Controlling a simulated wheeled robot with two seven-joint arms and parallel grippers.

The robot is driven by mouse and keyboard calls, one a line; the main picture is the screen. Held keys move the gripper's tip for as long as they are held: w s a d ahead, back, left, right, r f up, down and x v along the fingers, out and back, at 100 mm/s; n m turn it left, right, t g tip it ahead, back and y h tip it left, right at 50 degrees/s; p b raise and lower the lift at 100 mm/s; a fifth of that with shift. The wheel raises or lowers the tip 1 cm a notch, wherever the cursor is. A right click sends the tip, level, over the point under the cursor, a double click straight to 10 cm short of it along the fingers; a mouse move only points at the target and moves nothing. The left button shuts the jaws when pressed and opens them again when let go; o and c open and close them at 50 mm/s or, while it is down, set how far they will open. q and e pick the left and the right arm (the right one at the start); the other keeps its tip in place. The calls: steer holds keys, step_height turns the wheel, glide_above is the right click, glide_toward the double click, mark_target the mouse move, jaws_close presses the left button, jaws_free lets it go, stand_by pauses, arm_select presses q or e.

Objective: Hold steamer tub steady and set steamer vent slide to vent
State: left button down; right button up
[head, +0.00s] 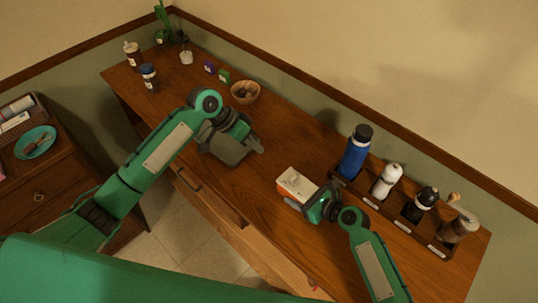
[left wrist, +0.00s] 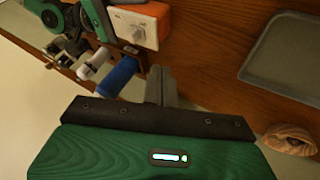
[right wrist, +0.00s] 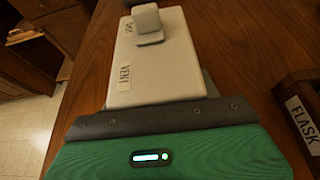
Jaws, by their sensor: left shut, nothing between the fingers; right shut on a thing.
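The steamer tub (head: 283,189) is orange with a white lid (head: 297,181) and stands on the counter. Its orange side also shows in the left wrist view (left wrist: 152,40). In the right wrist view the lid carries a raised white slide knob (right wrist: 147,20) at its far end. A VENT label (right wrist: 167,80) is on the nearer part; a second label beside the knob is hard to read. My right gripper (head: 304,203) is shut on the tub at its near side. My left gripper (head: 260,146) is shut and empty, above the counter to the tub's upper left.
A compartment rack (head: 397,224) right of the tub holds a blue flask (head: 355,153), white shaker (head: 387,180), dark-topped jar (head: 424,200) and mill (head: 458,229). A grey tray (left wrist: 285,50) lies near my left gripper. A wooden bowl (head: 245,97) stands behind it.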

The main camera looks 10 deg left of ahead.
arm_select(q)
glide_toward(284, 176)
step_height(284, 176, down, 4)
steer(key=w+d, duration=0.2)
steer(key=d, duration=0.1)
steer(key=s+d, duration=0.1)
steer(key=d, duration=0.1)
steer(key=shift+s+d+f, duration=0.1)
steer(key=shift+s, duration=0.05)
steer(key=shift+s+d, duration=0.2)
steer(key=shift+d, duration=0.1)
steer(key=s+d, duration=0.2)
steer(key=d, duration=0.1)
